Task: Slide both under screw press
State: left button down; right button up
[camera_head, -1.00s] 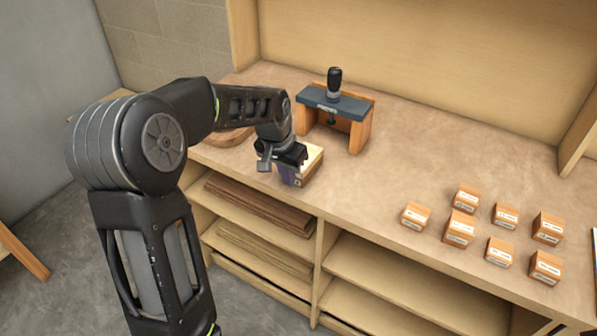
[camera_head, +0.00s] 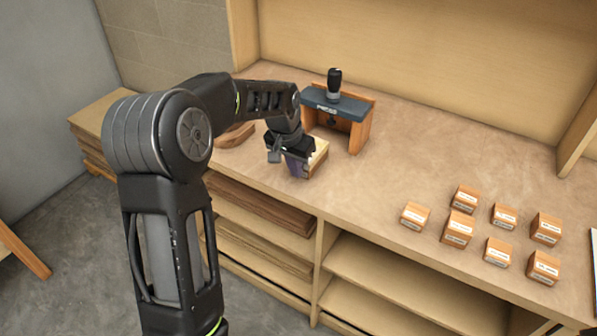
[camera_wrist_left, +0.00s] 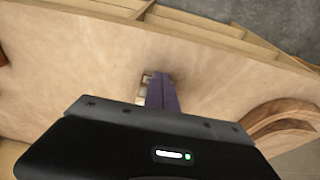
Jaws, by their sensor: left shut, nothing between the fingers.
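The screw press (camera_head: 338,106) stands upright at the back of the bench, with a dark beam, a black handle on top and orange-brown wooden sides. A pale wooden piece (camera_head: 319,155) lies on the bench in front of the press, outside its opening. It is partly hidden by my left gripper (camera_head: 300,170), so I cannot tell whether it is one part or two. My left gripper is shut and empty, its purple fingers low beside the piece. The left wrist view shows these fingers (camera_wrist_left: 161,92) against or very near the pale piece (camera_wrist_left: 145,88).
Curved wooden pieces (camera_head: 236,136) lie left of the press, behind my arm; they also show in the left wrist view (camera_wrist_left: 280,118). Several labelled small wooden blocks (camera_head: 459,229) stand at the right. The bench (camera_head: 430,150) between is clear. Shelves with boards lie below its front edge.

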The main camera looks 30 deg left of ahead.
aim_at(318, 140)
pick_arm(q)
jog(key=shift+w+p, duration=1.5)
jog(key=shift+w, duration=2.3)
jog(key=shift+w+a+p, duration=0.1)
jog(key=shift+w+p, duration=1.25)
jog(key=shift+w, duration=0.9)
jog(key=shift+s+f+b, duration=0.1)
jog(key=shift+s+b, duration=0.55)
jog(key=shift+s, duration=0.05)
jog(key=shift+s+b, duration=0.7)
jog(key=shift+s, duration=0.65)
jog(key=shift+s+p+v, duration=0.15)
jog(key=shift+p+v, duration=0.5)
jog(key=shift+v, duration=0.8)
jog(key=shift+s+p+v, duration=0.2)
jog(key=shift+p+v, duration=0.45)
jog(key=shift+v, duration=0.8)
jog(key=shift+s+p+v, duration=0.15)
jog(key=shift+p+v, duration=0.5)
jog(key=shift+v, duration=0.8)
jog(key=shift+f, duration=0.1)
